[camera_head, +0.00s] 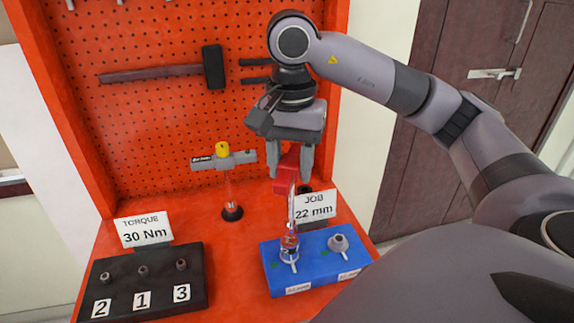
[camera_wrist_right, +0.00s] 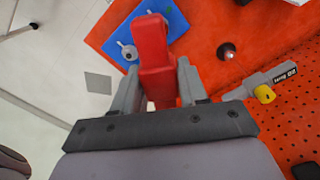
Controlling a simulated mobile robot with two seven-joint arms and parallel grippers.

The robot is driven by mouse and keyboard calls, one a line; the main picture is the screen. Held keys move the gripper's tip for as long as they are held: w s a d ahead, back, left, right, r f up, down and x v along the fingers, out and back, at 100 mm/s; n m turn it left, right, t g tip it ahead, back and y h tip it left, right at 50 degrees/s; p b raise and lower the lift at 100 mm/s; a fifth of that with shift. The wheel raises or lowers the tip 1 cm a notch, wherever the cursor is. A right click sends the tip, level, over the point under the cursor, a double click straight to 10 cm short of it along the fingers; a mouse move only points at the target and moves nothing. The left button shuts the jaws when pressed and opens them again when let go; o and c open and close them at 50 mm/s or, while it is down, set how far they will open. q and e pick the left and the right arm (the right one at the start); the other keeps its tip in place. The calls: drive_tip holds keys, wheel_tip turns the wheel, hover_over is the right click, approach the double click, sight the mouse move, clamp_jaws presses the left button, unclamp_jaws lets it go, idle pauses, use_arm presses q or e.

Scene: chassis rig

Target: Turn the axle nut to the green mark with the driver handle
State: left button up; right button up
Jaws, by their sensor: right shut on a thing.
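My right gripper (camera_head: 290,174) is shut on the red driver handle (camera_head: 288,184), which also fills the jaws in the right wrist view (camera_wrist_right: 153,60). The driver stands roughly upright, its shiny shaft reaching down to the left station of the blue block (camera_head: 270,276). The socket end covers the nut there, so I cannot tell how fully it is seated. A white pointer line (camera_head: 293,266) shows at its foot, with a small green mark (camera_head: 275,265) to its left. Another grey nut (camera_head: 338,243) sits uncovered at the block's right station. My left gripper is not in view.
A black rack (camera_head: 150,304) holds several sockets numbered 2, 1, 3, by a "TORQUE 30 Nm" card (camera_head: 144,231). A "JOB 22 mm" card (camera_head: 315,205) stands behind the block. A yellow-topped tool (camera_head: 223,150) stands left of my gripper. A hammer (camera_head: 213,68) hangs on the pegboard.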

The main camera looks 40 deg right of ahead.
drive_tip(key=shift+f+b, duration=2.2)
drive_tip(key=shift+f, duration=0.05)
drive_tip(key=m, duration=0.4)
drive_tip(key=shift+r+p, duration=0.1)
drive_tip(key=shift+p, duration=0.2)
drive_tip(key=m, duration=0.4)
drive_tip(key=m+p, duration=0.1)
drive_tip(key=m, duration=0.3)
drive_tip(key=shift+m, duration=0.4)
drive_tip(key=m+p, duration=0.1)
drive_tip(key=m, duration=0.4)
drive_tip(key=shift+n, duration=0.5)
drive_tip(key=shift+r, duration=0.2)
